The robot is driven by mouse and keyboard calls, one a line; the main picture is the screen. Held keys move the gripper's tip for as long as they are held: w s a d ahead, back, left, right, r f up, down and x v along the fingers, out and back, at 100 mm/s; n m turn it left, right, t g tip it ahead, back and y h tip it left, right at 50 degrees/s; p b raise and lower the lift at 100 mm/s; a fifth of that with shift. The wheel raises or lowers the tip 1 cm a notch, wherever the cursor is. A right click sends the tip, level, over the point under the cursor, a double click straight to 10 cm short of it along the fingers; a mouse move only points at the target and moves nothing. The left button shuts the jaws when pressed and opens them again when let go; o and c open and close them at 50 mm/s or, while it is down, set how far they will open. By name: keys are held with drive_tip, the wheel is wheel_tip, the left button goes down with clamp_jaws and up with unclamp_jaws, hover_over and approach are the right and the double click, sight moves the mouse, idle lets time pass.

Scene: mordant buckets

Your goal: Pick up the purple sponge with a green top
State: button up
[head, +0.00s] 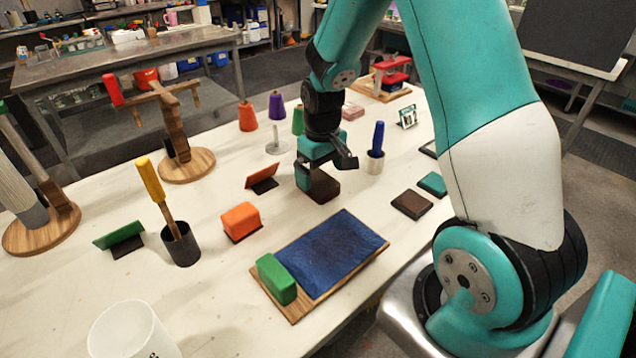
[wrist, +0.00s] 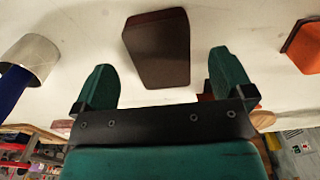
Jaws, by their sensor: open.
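My gripper (head: 325,168) is open above the white table, at a dark maroon-brown block (head: 322,188) that lies just below and beside the fingers. In the wrist view, the same block (wrist: 158,52) shows ahead of and between my two open, empty teal fingers (wrist: 162,78), with a gap on each side. I cannot make out a sponge that is clearly purple with a green top. The block's top looks dark brown, and part of it is hidden by my gripper in the head view.
A blue pad on a board (head: 325,252) with a green block (head: 277,279) lies nearer. An orange block (head: 241,221) is left of it. A metal cup (head: 374,165) with a blue handle stands close on the right. Dark and teal flat blocks (head: 432,184) lie further right.

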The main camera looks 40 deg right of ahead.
sight(322, 183)
drive_tip(key=shift+f, duration=1.95)
drive_tip(key=c, duration=1.1)
drive_tip(key=shift+o, duration=0.2)
drive_tip(key=shift+r, duration=0.15)
wheel_tip(322, 183, up, 20)
drive_tip(key=shift+b, duration=0.3)
drive_tip(key=o, duration=0.3)
drive_tip(key=shift+c, duration=0.9)
